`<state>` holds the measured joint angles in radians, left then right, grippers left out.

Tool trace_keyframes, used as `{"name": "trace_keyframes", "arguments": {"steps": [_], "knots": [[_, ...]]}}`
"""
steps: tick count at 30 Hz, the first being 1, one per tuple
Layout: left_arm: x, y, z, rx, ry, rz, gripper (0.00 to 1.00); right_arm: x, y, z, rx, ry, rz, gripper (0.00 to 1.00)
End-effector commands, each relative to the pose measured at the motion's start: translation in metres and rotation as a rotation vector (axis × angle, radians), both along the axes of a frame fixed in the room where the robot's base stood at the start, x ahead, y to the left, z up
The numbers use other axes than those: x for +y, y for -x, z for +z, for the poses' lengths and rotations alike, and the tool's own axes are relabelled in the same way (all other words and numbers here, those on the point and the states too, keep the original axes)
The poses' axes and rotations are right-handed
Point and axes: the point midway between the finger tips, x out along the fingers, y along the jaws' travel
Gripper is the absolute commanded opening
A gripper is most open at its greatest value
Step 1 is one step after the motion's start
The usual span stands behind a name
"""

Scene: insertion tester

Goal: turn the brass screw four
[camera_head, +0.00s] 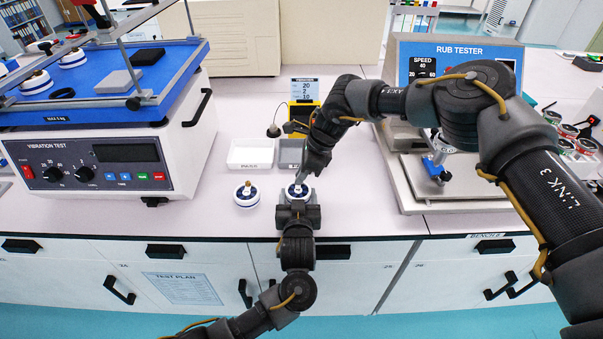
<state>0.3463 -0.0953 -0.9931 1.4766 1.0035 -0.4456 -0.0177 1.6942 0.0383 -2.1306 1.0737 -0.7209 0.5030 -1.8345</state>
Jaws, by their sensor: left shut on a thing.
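My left gripper (298,208) reaches up from the bottom and is shut on a round white-and-blue unit (291,190) near the front edge of the bench. My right gripper (301,179) points down at the top of this unit, and its fingertips are at or just above the unit's centre. Whether they are open, shut or touching cannot be told. Any brass screw there is hidden by the fingers. A similar white-and-blue unit (246,200) stands upright just to the left, with a small brass-coloured piece (247,185) on top.
The vibration tester (110,165) stands left, the rub tester (455,60) right. The bench (350,220) is clear between the held unit and the rub tester.

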Motion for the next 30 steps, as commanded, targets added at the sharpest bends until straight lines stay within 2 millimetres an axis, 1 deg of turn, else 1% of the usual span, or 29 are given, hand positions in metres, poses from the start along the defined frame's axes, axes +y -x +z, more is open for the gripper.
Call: {"name": "trace_keyframes", "arguments": {"steps": [2, 8, 14, 20, 30], "knots": [[-0.0001, -0.0001, 0.0004, -0.001, 0.0, 0.0, 0.39, -0.0001, -0.0001, 0.0002, 0.0, 0.0, 0.0, 0.0], [-0.0001, -0.0001, 0.0004, -0.001, 0.0, 0.0, 0.39, -0.0001, 0.0, 0.0002, 0.0, 0.0, -0.005, 0.0], [-0.0001, 0.0, 0.0003, -0.001, 0.0, 0.0, 0.39, 0.0005, 0.0011, -0.0001, 0.001, -0.001, -0.058, 0.0], [-0.0002, 0.0, 0.0003, -0.001, 0.0, 0.0, 0.39, 0.0009, 0.0028, -0.0002, 0.002, -0.002, -0.184, 0.0], [-0.0003, 0.0001, 0.0002, 0.0, 0.0, -0.001, 0.39, 0.0029, 0.0057, 0.0001, 0.0, -0.002, -0.501, 0.0]]}}
